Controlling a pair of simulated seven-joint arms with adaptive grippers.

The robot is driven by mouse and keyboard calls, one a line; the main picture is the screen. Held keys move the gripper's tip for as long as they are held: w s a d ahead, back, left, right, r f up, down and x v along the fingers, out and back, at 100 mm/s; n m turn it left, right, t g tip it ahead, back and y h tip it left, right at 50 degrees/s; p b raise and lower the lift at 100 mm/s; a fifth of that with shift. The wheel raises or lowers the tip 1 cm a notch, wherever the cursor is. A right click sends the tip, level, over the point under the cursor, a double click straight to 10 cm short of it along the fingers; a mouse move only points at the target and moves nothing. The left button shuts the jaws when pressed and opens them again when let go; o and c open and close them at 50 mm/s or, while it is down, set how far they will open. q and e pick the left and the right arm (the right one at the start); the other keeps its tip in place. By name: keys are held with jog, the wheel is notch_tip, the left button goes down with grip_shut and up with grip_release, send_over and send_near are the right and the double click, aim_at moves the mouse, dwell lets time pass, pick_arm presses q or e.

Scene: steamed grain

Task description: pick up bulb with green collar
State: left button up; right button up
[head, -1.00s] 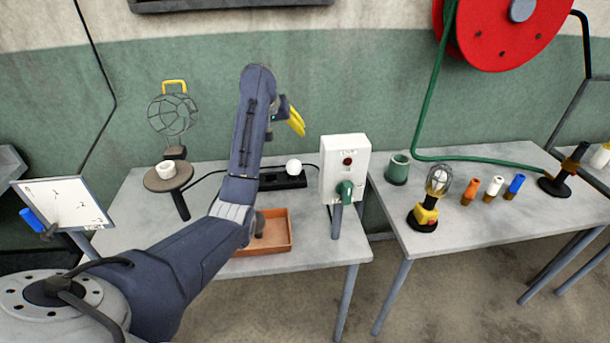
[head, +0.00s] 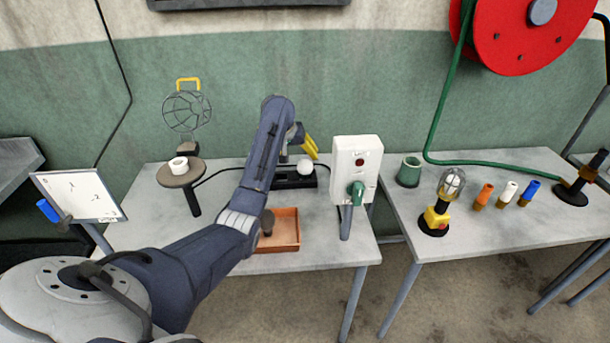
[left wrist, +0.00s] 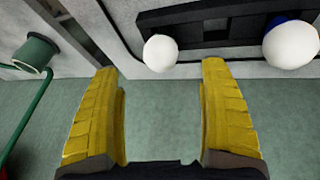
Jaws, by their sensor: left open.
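A white round bulb (head: 305,167) sits at the right end of a black holder strip (head: 308,183) on the left table. In the left wrist view this bulb (left wrist: 160,52) is between and beyond the fingertips, its collar hidden. A second white bulb (left wrist: 292,44) with a bit of blue collar shows at right there; my arm seems to hide it in the head view. No green collar is visible on either bulb. My left gripper (head: 312,148) has yellow fingers, open and empty, just above and behind the first bulb. It also shows in the left wrist view (left wrist: 158,68).
A white switch box (head: 346,150) with a green knob stands close right of the bulb. An orange tray (head: 287,243) lies in front of the strip. A green cup (head: 409,172) and a caged lamp (head: 440,214) stand on the right table. The wall is close behind.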

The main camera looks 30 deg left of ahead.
aim_at(303, 163)
pick_arm(q)
jog(key=shift+x, duration=4.45)
jog(key=c, duration=1.4)
jog(key=shift+r, duration=0.1)
